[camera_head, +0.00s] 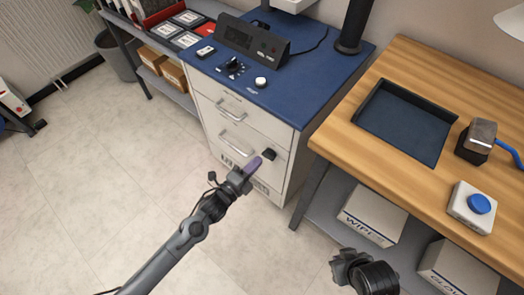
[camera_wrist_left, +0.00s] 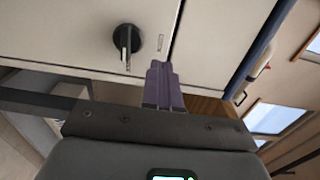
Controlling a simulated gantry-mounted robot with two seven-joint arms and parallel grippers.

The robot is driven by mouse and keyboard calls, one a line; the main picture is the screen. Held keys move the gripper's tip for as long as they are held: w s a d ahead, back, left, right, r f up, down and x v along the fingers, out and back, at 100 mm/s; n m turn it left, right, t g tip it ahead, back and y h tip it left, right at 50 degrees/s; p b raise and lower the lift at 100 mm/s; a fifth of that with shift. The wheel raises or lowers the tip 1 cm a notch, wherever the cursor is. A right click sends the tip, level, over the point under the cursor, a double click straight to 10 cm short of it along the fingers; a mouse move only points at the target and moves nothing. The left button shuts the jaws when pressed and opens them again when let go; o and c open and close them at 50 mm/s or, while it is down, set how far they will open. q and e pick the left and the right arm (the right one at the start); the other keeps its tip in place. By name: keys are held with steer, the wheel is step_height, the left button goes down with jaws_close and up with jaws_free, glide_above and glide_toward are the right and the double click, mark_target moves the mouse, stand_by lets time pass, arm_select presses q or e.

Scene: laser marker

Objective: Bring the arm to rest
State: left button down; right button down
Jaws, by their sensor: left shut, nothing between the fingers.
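My left arm comes in from the bottom left. Its gripper (camera_head: 254,165) points at the front of the white cabinet (camera_head: 213,92), with its purple fingers together and nothing between them. In the left wrist view the shut fingers (camera_wrist_left: 162,84) show in front of the cabinet face. A black knob (camera_head: 269,154) on the cabinet front is just right of the fingertips; in the wrist view the knob (camera_wrist_left: 126,40) is left of and above them. The fingers look apart from the knob. A dark part of what looks like my right arm shows at the bottom; its fingers cannot be made out.
A blue top (camera_head: 290,97) on the cabinet carries a dark control box (camera_head: 250,42). At right is a wooden bench (camera_head: 372,82) with a dark tray (camera_head: 358,112), a blue button box (camera_head: 462,218) and a grey-topped block (camera_head: 482,133). Open floor (camera_head: 90,180) lies left.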

arm_select(q)
steer(key=s+a+n+p, duration=0.1)
steer(key=s+a+p, duration=0.4)
steer(key=s, duration=0.5)
steer(key=s+d+r+n+y+p, duration=0.1)
steer(key=s+d+r+n+p, duration=0.1)
steer(key=s+r+n+p, duration=0.3)
steer(key=s+a+r+n+g+y+p, duration=0.1)
steer(key=s+a+r+n+y+p, duration=0.2)
steer(key=a+r+n+y+p, duration=0.6)
steer(key=s+a+r+n+g+y, duration=0.2)
steer(key=s+a+r+n+g, duration=0.3)
steer(key=s+a+n+g, duration=0.6)
step_height(320, 180, up, 38)
steer(key=d+m+t+p, duration=0.1)
steer(key=t+p, duration=0.1)
steer(key=p, duration=3.6)
steer(key=shift+s+d+f+m, duration=0.15)
steer(key=shift+s+d+m, duration=0.15)
steer(key=shift+s+d, duration=0.1)
